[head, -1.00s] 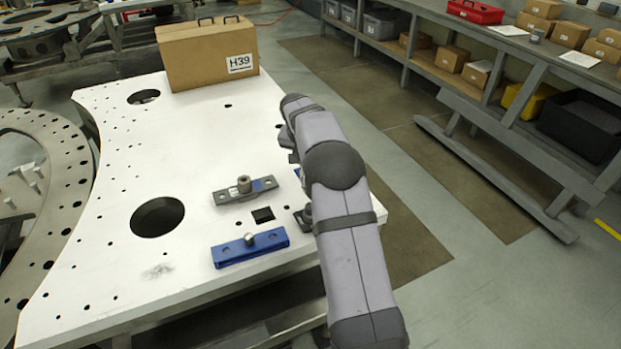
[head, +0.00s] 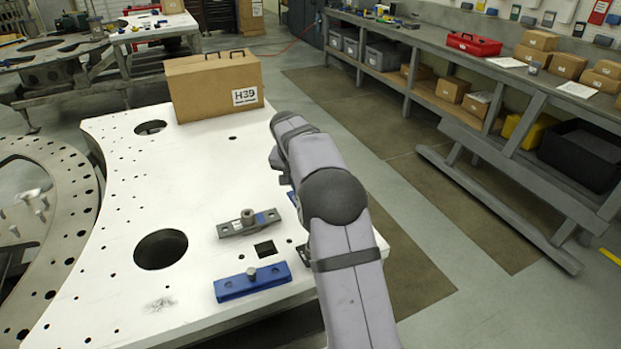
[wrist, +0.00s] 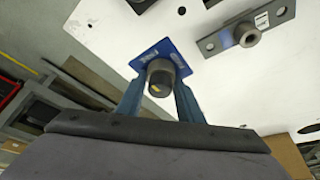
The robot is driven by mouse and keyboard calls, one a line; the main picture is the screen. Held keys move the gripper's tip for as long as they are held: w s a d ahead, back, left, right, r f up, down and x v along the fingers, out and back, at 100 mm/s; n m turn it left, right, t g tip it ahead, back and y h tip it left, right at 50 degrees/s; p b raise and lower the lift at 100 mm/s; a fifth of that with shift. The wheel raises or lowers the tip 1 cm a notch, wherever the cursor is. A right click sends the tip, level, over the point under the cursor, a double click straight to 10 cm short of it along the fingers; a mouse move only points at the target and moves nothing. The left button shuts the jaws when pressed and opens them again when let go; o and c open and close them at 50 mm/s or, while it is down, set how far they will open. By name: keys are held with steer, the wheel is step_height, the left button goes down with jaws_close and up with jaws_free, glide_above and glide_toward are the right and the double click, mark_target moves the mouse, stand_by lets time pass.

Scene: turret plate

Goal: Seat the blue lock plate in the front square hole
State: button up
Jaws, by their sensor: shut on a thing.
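The blue lock plate (wrist: 150,58) is a square blue plate with a dark round knob, seen in the wrist view. My gripper (wrist: 159,88) is shut on it, with a finger on each side of the knob. In the head view my arm hides most of the gripper, and only a bit of blue (head: 292,197) shows beside it. I cannot tell whether the plate touches the white surface. The front square hole (head: 265,248) is a dark, open square near the front of the white turret plate (head: 200,190). My gripper is beyond the hole, farther from the head camera.
A grey bar with a knob (head: 235,227) lies just behind the hole. A long blue bar with a knob (head: 240,286) lies in front of it. A large round hole (head: 160,249) is to the left. A cardboard box (head: 205,90) stands at the back of the turret plate.

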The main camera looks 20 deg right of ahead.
steer(key=a+f+n+y, duration=0.2)
steer(key=a+n, duration=0.4)
steer(key=n, duration=0.3)
steer(key=s+a+f+n+y, duration=0.1)
steer(key=a+f+n+y, duration=0.2)
steer(key=a+n, duration=0.4)
steer(key=shift+n+y+p, duration=0.35)
steer(key=shift+n+y, duration=0.25)
steer(key=shift+n, duration=0.3)
steer(key=shift+s, duration=0.1)
steer(key=shift+f, duration=0.2)
steer(key=shift+f+b, duration=2.05)
steer(key=shift+f, duration=0.8)
steer(key=shift+f+b, duration=1.05)
steer(key=shift+b, duration=0.4)
stand_by(0.9)
